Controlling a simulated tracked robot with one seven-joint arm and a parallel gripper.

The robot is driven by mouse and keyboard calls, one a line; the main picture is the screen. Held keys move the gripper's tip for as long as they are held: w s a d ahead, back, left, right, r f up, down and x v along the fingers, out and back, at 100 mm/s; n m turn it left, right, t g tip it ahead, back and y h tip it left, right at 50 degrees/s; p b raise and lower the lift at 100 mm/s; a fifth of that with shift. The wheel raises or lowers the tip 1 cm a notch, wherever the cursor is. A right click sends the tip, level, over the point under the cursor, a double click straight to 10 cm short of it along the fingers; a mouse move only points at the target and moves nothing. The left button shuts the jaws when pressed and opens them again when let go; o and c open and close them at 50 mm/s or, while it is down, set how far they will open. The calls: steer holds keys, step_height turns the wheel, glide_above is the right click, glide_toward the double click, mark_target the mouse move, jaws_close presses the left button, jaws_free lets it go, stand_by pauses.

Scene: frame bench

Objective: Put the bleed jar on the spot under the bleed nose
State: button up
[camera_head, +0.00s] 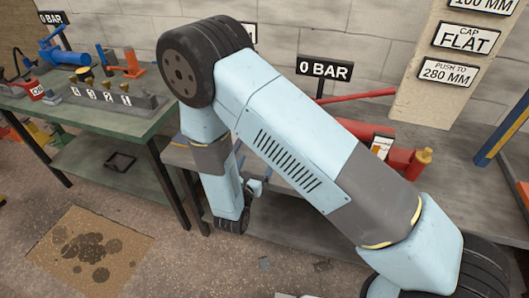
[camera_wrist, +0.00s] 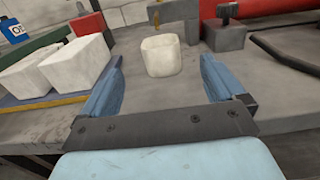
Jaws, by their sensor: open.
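A cream-white, open-topped cup, which looks like the bleed jar (camera_wrist: 163,58), stands upright on the grey bench top in the wrist view. My gripper (camera_wrist: 162,72) is open, with its two blue fingers spread on either side of the view and the jar ahead between them. No contact with the jar shows. A small grey and copper-coloured fitting (camera_wrist: 160,14), possibly the bleed nose, is just behind and above the jar. I cannot tell whether the jar is under it. The spot is not clearly visible. In the head view my arm hides the jar and the nose.
Two white bins (camera_wrist: 80,62) stand on a blue and yellow edge at left. A dark grey block with a post (camera_wrist: 224,30) is close on the right. A red cylinder (camera_wrist: 275,8) lies behind. A green-topped bench (camera_head: 130,125) stands at left in the head view.

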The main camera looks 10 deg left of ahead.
steer(key=shift+s, duration=0.15)
steer(key=w+d+r+m+g+h, duration=0.25)
steer(key=d+r+m+h, duration=0.2)
steer(key=d+r, duration=0.25)
steer(key=w+d+r+m+g+h, duration=0.2)
steer(key=w+d+r+m+h, duration=0.25)
steer(key=d+r, duration=0.2)
steer(key=s+d+r+m+g+h, duration=0.2)
steer(key=d+r+m+g, duration=0.8)
steer(key=d, duration=0.5)
steer(key=s+d+r+m+g+y, duration=0.3)
steer(key=s+d+r+m+y, duration=0.3)
steer(key=s+d+r+m, duration=0.35)
steer(key=s+d+r+m+t+y, duration=0.1)
steer(key=s+r+m+t+y, duration=0.4)
steer(key=s, duration=0.4)
step_height(320, 180, up, 3)
steer(key=shift+s+d+f+m+y, duration=0.25)
steer(key=shift+d+m+y, duration=0.1)
steer(key=shift+m+y, duration=0.35)
